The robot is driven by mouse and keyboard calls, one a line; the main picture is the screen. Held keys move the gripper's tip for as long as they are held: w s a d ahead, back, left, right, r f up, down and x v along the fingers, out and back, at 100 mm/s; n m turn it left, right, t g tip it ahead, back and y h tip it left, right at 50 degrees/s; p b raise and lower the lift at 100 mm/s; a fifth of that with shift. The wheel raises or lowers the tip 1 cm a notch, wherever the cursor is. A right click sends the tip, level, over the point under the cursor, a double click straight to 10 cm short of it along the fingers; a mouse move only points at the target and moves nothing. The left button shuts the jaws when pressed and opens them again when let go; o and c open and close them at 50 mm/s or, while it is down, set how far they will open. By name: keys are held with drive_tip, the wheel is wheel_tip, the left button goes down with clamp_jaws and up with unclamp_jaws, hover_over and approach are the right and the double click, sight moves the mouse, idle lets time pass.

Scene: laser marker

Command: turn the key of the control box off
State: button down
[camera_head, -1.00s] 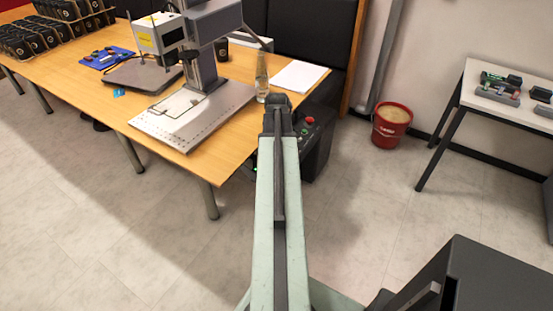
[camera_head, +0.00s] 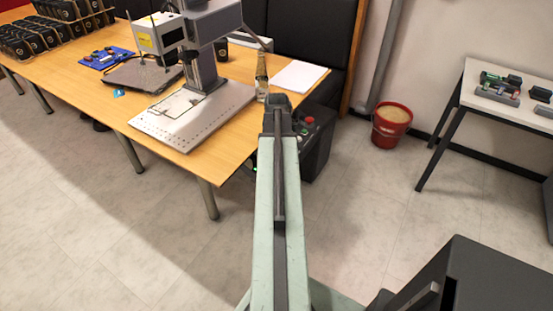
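The control box (camera_head: 318,150) is a dark box beside the right end of the wooden table, low down. A red button (camera_head: 310,120) shows on its top. My arm reaches away from me up the middle of the view, and its dark far end overlaps the left part of the box. The key does not show; that part of the box is hidden or too small to make out. My gripper's fingers are hidden behind the arm's end, so I cannot see whether they touch the box.
The wooden table (camera_head: 85,85) carries a laser marker (camera_head: 205,70) on a metal plate, a bottle (camera_head: 261,75) and white paper (camera_head: 298,75). A red bucket (camera_head: 390,128) stands by the wall. A white table (camera_head: 470,92) is at the right. The floor between is clear.

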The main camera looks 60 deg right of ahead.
idle(0.5)
drive_tip(key=c, duration=1.6)
unclamp_jaws()
drive_tip(key=shift+r, duration=0.15)
wheel_tip(320, 180, up, 8)
drive_tip(key=p, duration=0.8)
drive_tip(key=shift+f, duration=0.2)
drive_tip(key=shift+w, duration=0.1)
